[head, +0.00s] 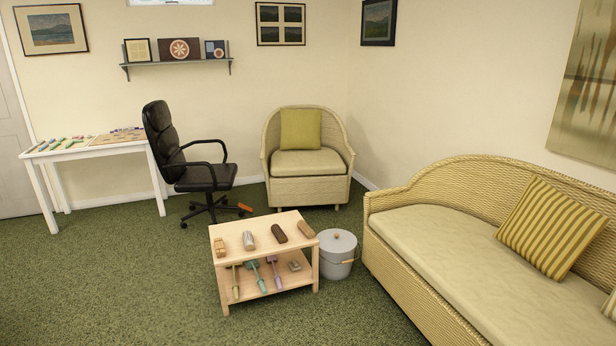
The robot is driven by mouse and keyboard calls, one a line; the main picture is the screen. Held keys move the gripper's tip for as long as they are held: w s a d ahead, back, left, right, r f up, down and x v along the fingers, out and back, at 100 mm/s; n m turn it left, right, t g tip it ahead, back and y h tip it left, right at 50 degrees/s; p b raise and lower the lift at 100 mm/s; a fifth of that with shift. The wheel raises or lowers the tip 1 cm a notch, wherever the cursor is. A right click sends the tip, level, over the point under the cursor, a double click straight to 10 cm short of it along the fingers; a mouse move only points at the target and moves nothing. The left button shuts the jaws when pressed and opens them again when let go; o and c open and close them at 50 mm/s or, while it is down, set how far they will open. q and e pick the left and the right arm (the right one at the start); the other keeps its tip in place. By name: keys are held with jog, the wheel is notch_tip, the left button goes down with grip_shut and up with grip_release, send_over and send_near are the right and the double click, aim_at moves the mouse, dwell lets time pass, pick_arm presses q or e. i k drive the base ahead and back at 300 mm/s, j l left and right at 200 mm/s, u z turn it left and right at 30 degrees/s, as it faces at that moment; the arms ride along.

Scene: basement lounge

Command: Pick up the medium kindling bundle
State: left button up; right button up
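Several small wooden or bundle-like pieces lie in a row on the top of a low pale wood table (262,250). From left they are a tan slatted bundle (220,247), a greyish rounded piece (248,240), a dark brown rounded piece (279,233) and a tan-brown elongated piece (306,229). They are small in the picture, and I cannot tell for certain which is the medium kindling bundle. Neither of my grippers is in view.
The table's lower shelf holds several handled tools (273,272) and a grey block (294,265). A grey lidded bucket (337,256) stands close to its right, before a wicker sofa (430,240). An office chair (200,172) and armchair (305,165) stand behind. Green carpet in front is clear.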

aim_at(221, 250)
jog(key=i+j, duration=0.2)
jog(key=j, duration=0.15)
jog(key=i+j, duration=0.15)
jog(key=j, duration=0.15)
jog(key=i+j+z, duration=0.1)
jog(key=j, duration=0.25)
jog(key=i+j, duration=0.45)
jog(key=j, duration=0.25)
jog(key=i+j+z, duration=0.1)
jog(key=j, duration=0.25)
jog(key=i, duration=0.1)
